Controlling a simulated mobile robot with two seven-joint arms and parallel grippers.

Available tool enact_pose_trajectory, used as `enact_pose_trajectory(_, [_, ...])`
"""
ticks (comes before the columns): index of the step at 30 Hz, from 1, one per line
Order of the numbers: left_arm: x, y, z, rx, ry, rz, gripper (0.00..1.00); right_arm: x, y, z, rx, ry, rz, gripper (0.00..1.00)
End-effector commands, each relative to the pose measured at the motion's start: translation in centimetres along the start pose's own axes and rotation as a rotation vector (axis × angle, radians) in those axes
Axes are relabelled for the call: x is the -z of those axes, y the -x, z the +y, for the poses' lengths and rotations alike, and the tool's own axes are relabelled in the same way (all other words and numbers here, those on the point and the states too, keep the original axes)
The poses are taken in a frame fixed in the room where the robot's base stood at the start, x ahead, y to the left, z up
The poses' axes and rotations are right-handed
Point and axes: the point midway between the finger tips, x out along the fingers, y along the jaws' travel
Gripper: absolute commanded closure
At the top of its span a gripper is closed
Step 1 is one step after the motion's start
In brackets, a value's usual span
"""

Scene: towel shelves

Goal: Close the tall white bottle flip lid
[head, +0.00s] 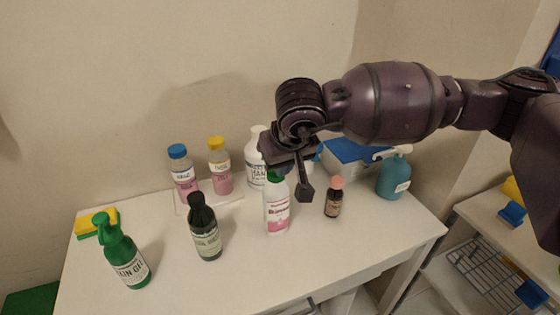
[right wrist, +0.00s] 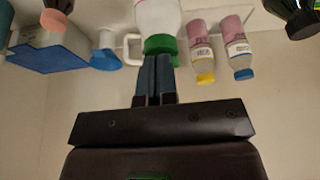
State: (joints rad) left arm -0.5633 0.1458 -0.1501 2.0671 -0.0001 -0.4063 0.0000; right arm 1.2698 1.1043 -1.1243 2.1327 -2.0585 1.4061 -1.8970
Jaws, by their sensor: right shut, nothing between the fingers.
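A tall white bottle with a pink label (head: 277,212) and a green cap stands upright near the middle of the table. My right gripper (head: 284,163) is above it, its dark body covering part of the cap in the head view. In the right wrist view the two fingers (right wrist: 155,68) are shut together and empty, their tips at the green cap (right wrist: 160,44). I cannot tell whether they touch it or how the flip lid stands. Another white bottle (head: 257,174) with a white top stands behind. My left gripper is not in view.
A small brown bottle (head: 333,199) stands right of the white bottle, with a teal pump bottle (head: 393,177) and blue-lidded box (head: 352,152) beyond. Left are a dark green bottle (head: 204,229), a green bottle (head: 122,252), two pink bottles and a sponge (head: 86,226). The front table is clear.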

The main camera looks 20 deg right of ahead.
Motion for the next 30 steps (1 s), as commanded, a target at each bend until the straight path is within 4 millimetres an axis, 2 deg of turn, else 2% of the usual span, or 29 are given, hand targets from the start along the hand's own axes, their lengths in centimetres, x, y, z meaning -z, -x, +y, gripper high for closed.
enact_pose_trajectory(30, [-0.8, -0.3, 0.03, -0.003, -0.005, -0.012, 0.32, -0.94, -0.61, 0.01, -0.001, 0.0, 0.0, 1.0])
